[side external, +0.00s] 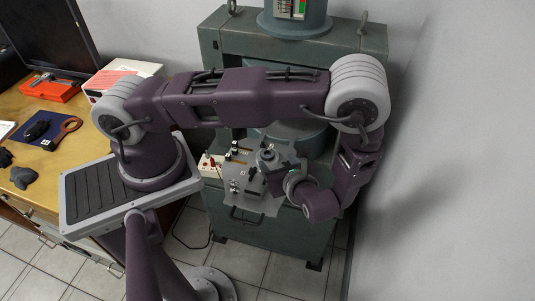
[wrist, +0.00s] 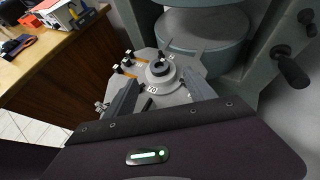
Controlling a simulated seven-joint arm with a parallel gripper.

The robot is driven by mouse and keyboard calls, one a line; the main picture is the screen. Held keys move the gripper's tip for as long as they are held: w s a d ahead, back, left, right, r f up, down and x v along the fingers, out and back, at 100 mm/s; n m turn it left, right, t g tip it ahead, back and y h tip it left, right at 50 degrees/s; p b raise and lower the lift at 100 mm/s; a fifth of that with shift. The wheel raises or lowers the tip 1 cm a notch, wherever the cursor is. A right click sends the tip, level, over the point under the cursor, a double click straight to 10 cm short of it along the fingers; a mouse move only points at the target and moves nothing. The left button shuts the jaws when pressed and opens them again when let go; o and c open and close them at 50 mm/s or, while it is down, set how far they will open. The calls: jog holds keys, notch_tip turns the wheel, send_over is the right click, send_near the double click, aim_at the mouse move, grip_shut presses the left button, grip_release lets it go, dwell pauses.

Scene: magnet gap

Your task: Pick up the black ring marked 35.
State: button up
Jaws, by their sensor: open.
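My gripper (wrist: 161,77) is open and empty in the wrist view, its two fingers apart over a grey plate (wrist: 182,93). A round grey piece with a dark centre (wrist: 159,69) stands on the plate, in view between the fingertips. Several small dark pieces (wrist: 128,62) with pale number tags sit at the plate's left side. I cannot read a 35 on any piece, so I cannot tell which is the ring marked 35. In the side view the arm partly hides the plate (side external: 268,206).
A large green-grey machine (side external: 235,50) stands behind the plate, with a round pole (wrist: 203,28) above it and a dark handle (wrist: 291,72) at the right. A small box with a red knob (side external: 211,165) is beside the plate. A wooden desk (side external: 70,180) stands left.

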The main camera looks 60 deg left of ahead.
aim_at(267, 152)
jog(key=x, duration=0.7)
jog(key=shift+a+f, duration=0.25)
jog(key=shift+a, duration=0.05)
grip_shut()
